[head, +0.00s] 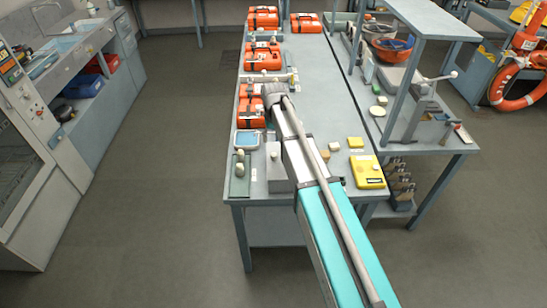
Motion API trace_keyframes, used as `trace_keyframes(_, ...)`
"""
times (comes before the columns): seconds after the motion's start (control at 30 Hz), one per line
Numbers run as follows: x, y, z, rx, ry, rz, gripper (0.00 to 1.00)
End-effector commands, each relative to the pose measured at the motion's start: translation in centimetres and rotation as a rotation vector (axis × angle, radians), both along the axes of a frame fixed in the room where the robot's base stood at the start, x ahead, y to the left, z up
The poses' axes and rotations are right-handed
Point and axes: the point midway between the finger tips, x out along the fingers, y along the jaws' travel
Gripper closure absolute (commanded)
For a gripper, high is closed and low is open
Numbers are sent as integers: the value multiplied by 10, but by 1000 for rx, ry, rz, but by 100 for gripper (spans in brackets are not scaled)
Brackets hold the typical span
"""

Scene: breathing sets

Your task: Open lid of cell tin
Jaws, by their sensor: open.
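I cannot tell for sure which object is the cell tin. A grey box (279,172) stands near the front of the long bench, partly hidden by my arm. A yellow case (368,171) with a dark marking lies at the front right corner. No lid can be made out clearly as open or shut. My arm reaches over the bench from the lower right. My gripper cannot be made out in this view.
Orange cases (250,112) with dark straps line the bench's left side. Small yellow blocks (356,142) and a green mat (240,174) with pale pieces lie near the front. A shelf unit (450,20) rises at the right. Grey bench top (320,80) is clear beyond my arm.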

Motion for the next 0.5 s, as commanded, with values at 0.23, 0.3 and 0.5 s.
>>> trace_keyframes(0.23,0,0,-23,0,0,0,27)
trace_keyframes(0.3,0,0,-28,0,0,0,27)
trace_keyframes(0.5,0,0,-43,0,0,0,27)
